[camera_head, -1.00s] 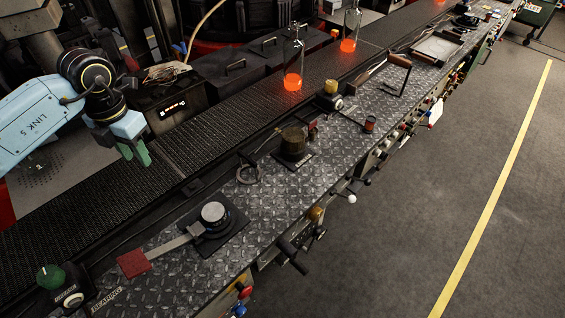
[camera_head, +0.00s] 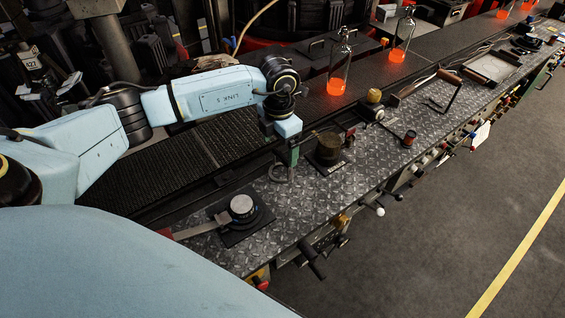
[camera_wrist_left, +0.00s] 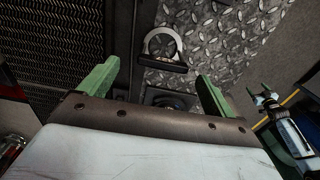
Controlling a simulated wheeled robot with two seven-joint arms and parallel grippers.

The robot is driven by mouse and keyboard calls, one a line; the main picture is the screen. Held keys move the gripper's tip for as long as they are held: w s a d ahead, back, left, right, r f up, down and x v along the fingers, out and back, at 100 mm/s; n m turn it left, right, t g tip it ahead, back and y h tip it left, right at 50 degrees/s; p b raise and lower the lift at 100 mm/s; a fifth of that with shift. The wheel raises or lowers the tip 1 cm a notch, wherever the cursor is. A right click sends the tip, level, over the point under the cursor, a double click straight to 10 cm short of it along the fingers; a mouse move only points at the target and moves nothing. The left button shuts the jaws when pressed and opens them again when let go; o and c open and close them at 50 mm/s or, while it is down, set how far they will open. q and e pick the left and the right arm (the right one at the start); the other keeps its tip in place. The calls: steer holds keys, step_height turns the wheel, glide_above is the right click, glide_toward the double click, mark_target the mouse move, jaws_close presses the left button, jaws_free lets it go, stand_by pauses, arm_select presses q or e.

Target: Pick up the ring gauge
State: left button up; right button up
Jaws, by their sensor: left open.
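The ring gauge (camera_head: 281,173) lies on the diamond-plate ledge, a grey ring partly hidden behind my left gripper. In the left wrist view the ring gauge (camera_wrist_left: 146,44) is a pale open ring with a dark bar across its near side. It lies ahead of the fingertips, roughly centred between them. My left gripper (camera_head: 291,158) points down above it, with green fingers apart and nothing between them. The gap also shows in the left wrist view (camera_wrist_left: 157,72). The gripper appears apart from the ring.
A dark round pot (camera_head: 328,150) stands close to the right of my left gripper. A silver-topped knob (camera_head: 241,205) sits on a black mat to the lower left. A dark mesh conveyor (camera_head: 175,160) runs behind the ledge, carrying glowing bottles (camera_head: 338,75) farther along.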

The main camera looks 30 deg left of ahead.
mark_target(281, 155)
arm_select(q)
steer(key=shift+d+f+p, duration=0.15)
steer(key=shift+f+p, duration=0.1)
steer(key=shift+f, duration=1.25)
steer(key=shift+d+f+p, duration=0.1)
steer(key=shift+f+p, duration=0.1)
steer(key=shift+f, duration=1.3)
steer(key=c, duration=1.1)
